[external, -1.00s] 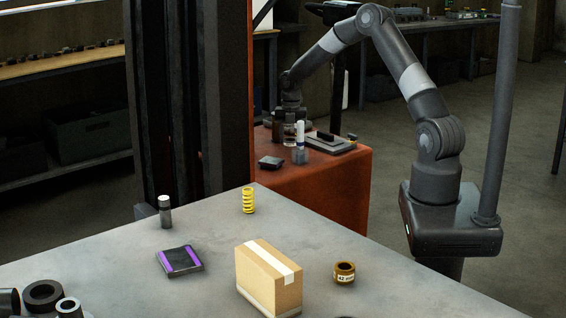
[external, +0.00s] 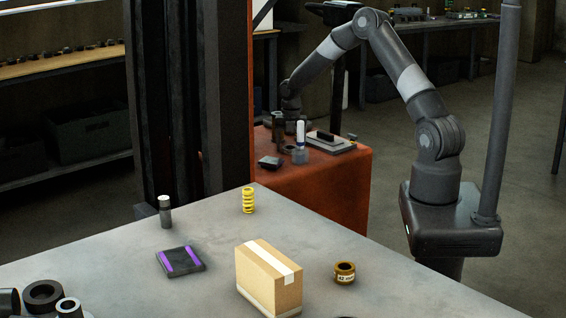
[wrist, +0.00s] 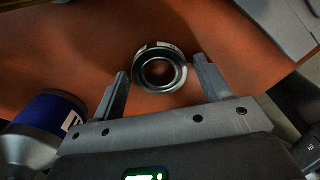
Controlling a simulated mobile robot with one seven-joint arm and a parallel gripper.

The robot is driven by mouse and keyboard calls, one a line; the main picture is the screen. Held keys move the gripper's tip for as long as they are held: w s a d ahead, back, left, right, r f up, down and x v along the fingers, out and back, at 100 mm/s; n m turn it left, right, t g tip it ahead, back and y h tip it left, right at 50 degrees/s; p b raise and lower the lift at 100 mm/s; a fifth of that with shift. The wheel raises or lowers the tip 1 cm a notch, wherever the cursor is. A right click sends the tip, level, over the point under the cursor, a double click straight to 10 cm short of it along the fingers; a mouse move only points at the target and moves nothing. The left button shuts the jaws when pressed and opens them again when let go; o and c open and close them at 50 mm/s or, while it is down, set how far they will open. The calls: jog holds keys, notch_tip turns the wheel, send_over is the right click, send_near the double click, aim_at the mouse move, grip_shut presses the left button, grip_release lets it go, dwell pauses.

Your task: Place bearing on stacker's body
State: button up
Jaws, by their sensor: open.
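The bearing, a shiny metal ring (wrist: 157,50) with a pale label on its rim, lies on the orange-red surface of the stacker's body in the wrist view. My open gripper (wrist: 160,70) has one finger on each side of it. There is a visible gap at the right finger; contact at the left is hard to tell. In the external view the stacker's body (external: 345,195) is the orange-red block behind the grey table. The end of my arm reaches down over its back left, where my gripper is small and dark and the bearing is hard to make out.
A blue and silver cylinder (wrist: 50,112) stands close to the left finger. A grey plate (wrist: 285,22) is at the upper right. On the grey table (external: 215,225) are a cardboard box (external: 268,282), a yellow spring (external: 248,201), a brass ring (external: 344,273) and a purple-striped pad (external: 180,261).

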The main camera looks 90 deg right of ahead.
notch_tip(320, 180, up, 12)
jog(key=w+a+r+m+h, duration=0.1)
jog(key=a+r+m, duration=0.2)
jog(key=a+r, duration=0.75)
jog(key=s+a+r+m+t+h, duration=0.1)
jog(key=s+a+r+m, duration=0.15)
jog(key=a, duration=0.45)
jog(key=s+a+r+m+t, duration=0.1)
jog(key=s+a+r+m, duration=0.2)
jog(key=a, duration=0.5)
jog(key=s+a+r+m+t+y, duration=0.1)
jog(key=s+a+m, duration=0.3)
jog(key=s+a, duration=0.4)
jog(key=s+a+r+m+t+y, duration=0.1)
jog(key=s+a+m+t, duration=0.1)
jog(key=s+a+m, duration=0.3)
jog(key=s+a, duration=0.3)
jog(key=shift+s+a+r+t, duration=0.2)
jog(key=shift+a+r+t, duration=0.1)
jog(key=shift+r, duration=0.1)
